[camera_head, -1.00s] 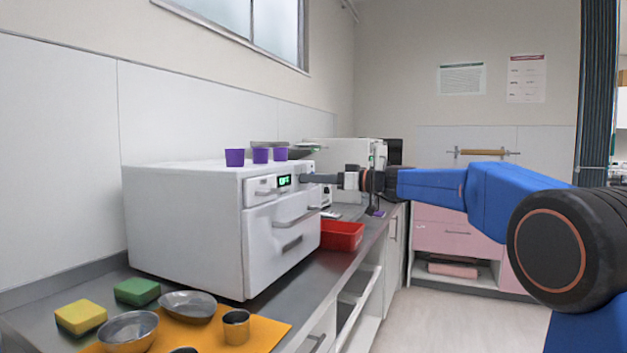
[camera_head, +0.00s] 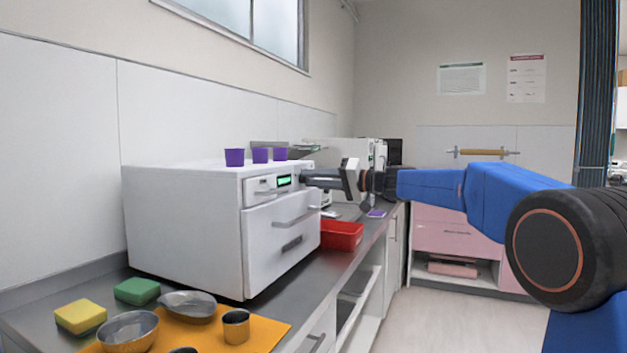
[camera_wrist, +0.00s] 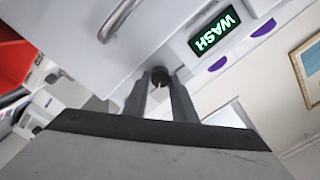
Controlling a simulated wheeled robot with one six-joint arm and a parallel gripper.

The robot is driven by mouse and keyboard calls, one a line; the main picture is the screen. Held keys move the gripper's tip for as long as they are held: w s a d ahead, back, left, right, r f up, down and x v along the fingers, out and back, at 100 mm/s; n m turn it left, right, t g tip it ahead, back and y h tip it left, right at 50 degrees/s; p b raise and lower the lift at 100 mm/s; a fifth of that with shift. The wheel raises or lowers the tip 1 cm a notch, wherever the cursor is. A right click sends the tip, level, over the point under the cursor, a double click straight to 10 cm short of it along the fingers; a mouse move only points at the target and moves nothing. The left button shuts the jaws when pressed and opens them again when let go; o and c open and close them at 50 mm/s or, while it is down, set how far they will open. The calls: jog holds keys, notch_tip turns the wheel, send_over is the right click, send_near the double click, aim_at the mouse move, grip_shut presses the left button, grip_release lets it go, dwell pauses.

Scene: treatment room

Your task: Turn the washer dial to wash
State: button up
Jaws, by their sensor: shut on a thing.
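The washer (camera_head: 190,215) is a white box on the counter with a drawer front and handle. Its small display (camera_head: 284,181) glows green, and in the wrist view the display (camera_wrist: 214,33) reads WASH. The dial (camera_wrist: 159,76) is a small dark knob on the front panel, beside the display. My gripper (camera_head: 306,178) reaches the panel from the right. In the wrist view my gripper (camera_wrist: 160,84) has its two fingers shut on the dial, one on each side. The fingers hide part of the dial.
Several purple cups (camera_head: 260,155) stand on top of the washer. A red bin (camera_head: 341,235) sits on the counter right of it. A yellow sponge (camera_head: 80,317), a green sponge (camera_head: 137,291) and metal bowls (camera_head: 128,331) are in front. Floor is clear at right.

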jog(key=shift+m, duration=0.7)
jog(key=o, duration=1)
